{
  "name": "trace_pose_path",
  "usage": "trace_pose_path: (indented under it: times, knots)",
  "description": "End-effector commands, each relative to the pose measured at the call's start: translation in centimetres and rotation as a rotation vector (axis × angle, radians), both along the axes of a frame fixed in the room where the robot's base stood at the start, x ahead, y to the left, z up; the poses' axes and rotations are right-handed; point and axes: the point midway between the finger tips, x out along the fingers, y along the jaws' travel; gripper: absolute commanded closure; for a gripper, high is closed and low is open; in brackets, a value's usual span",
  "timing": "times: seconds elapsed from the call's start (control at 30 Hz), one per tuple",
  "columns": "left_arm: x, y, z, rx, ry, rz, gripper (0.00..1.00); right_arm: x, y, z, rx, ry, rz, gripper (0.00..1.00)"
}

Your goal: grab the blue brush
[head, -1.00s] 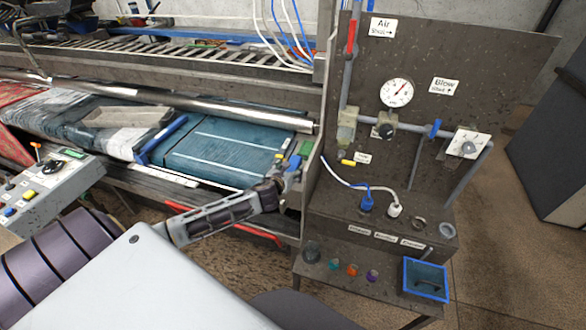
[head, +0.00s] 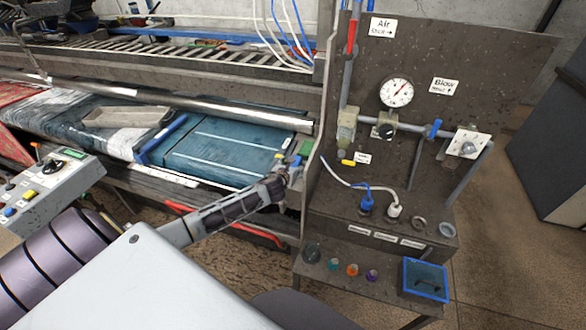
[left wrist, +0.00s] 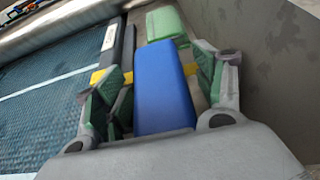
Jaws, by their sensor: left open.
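A blue block-shaped thing, which looks like the blue brush (left wrist: 163,88), lies between the two fingers of my left gripper (left wrist: 160,64) in the left wrist view. The fingers have green pads and stand apart on either side of it. I cannot tell whether either pad touches it. In the head view my left gripper (head: 284,172) is at the right end of the rug machine, over a small ledge beside the grey panel. The brush is small and mostly hidden there. My right gripper is not in view.
A green block (left wrist: 167,24) sits just beyond the brush, and a yellow piece (left wrist: 97,77) and a dark labelled block lie to its left. The panel wall (left wrist: 265,70) rises close on the right. A blue-handled tool (head: 162,139) lies on the teal rug (head: 225,150).

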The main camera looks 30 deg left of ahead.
Motion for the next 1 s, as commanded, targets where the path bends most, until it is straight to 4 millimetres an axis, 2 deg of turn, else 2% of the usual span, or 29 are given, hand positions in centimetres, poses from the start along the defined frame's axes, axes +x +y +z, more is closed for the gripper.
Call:
trace_pose_path:
  times: [0.23, 0.63, 1.0]
  knots:
    - [-0.03, 0.01, 0.0, 0.0, 0.0, 0.0, 0.3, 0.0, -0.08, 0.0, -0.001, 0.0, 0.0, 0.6]
    - [-0.03, 0.01, 0.0, 0.0, 0.0, 0.0, 0.82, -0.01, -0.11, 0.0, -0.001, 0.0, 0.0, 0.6]
    - [0.01, 0.03, 0.31, 0.0, -0.001, 0.0, 0.82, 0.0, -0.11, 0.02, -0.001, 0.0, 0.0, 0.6]
